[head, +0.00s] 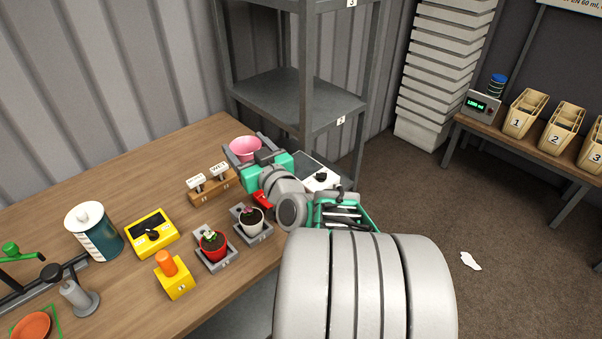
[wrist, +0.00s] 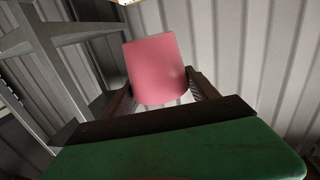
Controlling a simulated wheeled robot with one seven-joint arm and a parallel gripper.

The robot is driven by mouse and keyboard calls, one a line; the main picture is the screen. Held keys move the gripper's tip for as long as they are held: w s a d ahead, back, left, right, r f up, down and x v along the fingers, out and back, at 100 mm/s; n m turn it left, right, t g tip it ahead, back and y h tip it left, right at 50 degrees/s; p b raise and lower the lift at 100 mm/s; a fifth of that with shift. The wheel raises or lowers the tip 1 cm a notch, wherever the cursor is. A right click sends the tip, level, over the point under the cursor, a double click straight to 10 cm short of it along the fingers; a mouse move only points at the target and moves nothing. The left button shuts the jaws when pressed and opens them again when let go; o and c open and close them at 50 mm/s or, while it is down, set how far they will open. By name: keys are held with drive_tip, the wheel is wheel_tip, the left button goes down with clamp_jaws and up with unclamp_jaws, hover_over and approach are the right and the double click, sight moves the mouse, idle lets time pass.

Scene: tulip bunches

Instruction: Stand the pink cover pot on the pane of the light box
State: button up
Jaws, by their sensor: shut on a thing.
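The pink cover pot (head: 245,147) is at the far end of the wooden table, with its open rim facing up in the head view. My gripper (head: 252,160) is shut on it. In the wrist view the pink pot (wrist: 155,70) sits between the two dark fingers, one at each side. Its lower part is hidden in the head view, so I cannot tell whether it touches the table. A flat white box with a grey top and a black knob, which looks like the light box (head: 322,177), lies right of my gripper, partly hidden by my arm.
A grey metal shelf (head: 290,100) rises close behind the white box.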

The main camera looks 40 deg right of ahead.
drive_tip(key=s+d+r+m+h+b, duration=0.2)
drive_tip(key=s+d+h, duration=0.15)
drive_tip(key=d, duration=0.25)
drive_tip(key=shift+m+g, duration=0.3)
drive_tip(key=w+d+f, duration=0.1)
drive_tip(key=d+f, duration=0.2)
drive_tip(key=d, duration=0.1)
drive_tip(key=w+d+f+b, duration=0.1)
drive_tip(key=w+d+f, duration=0.1)
drive_tip(key=d+f, duration=0.1)
drive_tip(key=w+d+f, duration=0.2)
drive_tip(key=d+f, duration=0.2)
drive_tip(key=d, duration=0.1)
drive_tip(key=shift+w+d, duration=0.25)
drive_tip(key=shift+d, duration=0.05)
wheel_tip(320, 180, down, 3)
drive_tip(key=shift+d+f+b, duration=0.15)
drive_tip(key=shift+b, duration=0.2)
drive_tip(key=shift+f, duration=0.15)
drive_tip(key=o, duration=1.5)
